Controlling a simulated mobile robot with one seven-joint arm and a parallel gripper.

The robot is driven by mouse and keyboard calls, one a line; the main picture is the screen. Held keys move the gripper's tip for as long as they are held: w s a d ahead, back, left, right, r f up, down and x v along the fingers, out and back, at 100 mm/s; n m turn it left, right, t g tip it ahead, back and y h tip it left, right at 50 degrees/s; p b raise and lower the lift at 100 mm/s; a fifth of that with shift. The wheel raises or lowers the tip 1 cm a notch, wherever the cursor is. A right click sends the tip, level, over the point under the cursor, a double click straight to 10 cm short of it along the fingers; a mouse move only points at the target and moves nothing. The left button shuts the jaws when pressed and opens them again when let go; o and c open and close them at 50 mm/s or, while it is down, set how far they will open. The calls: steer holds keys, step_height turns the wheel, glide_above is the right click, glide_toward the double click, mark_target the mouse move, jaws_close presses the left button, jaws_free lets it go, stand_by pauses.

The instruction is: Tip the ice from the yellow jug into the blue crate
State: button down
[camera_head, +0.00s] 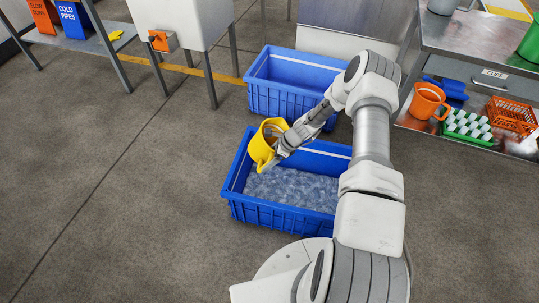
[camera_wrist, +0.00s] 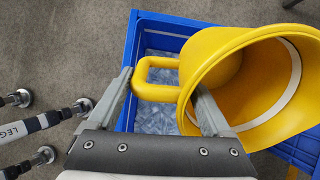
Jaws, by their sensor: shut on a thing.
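The yellow jug (camera_head: 262,146) is in my gripper (camera_head: 281,151), above the left part of the nearer blue crate (camera_head: 262,213). This crate holds a layer of clear ice pieces (camera_head: 296,188). In the wrist view, the fingers of my gripper (camera_wrist: 161,100) are on either side of the yellow handle of the jug (camera_wrist: 212,60). The jug looks tilted, its wide mouth facing right, and no ice shows in the visible part of its inside. The crate (camera_wrist: 131,62) and its ice (camera_wrist: 155,118) show below it. The jug's far side is hidden.
A second blue crate (camera_head: 270,96) stands just behind. A steel bench (camera_head: 470,40) at right has a lower shelf with an orange jug (camera_head: 428,101), a green rack (camera_head: 467,126) and an orange basket (camera_head: 512,116). A white bin (camera_head: 185,18) stands at back. The left floor is clear.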

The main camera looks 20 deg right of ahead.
mark_target(271, 156)
steer(key=shift+w+a+r+g+h+p, duration=0.1)
steer(key=shift+g+h+p, duration=0.5)
steer(key=shift+h, duration=0.4)
steer(key=shift+f+g+h, duration=0.3)
steer(key=shift+f+h, duration=0.35)
steer(key=shift+h, duration=0.25)
steer(key=shift+g+h, duration=0.4)
steer(key=shift+h, duration=0.5)
steer(key=r, duration=0.1)
steer(key=r+p, duration=0.1)
steer(key=r, duration=0.2)
steer(key=shift+s+d+r, duration=0.15)
steer(key=shift+s+d, duration=0.1)
steer(key=shift+d, duration=0.15)
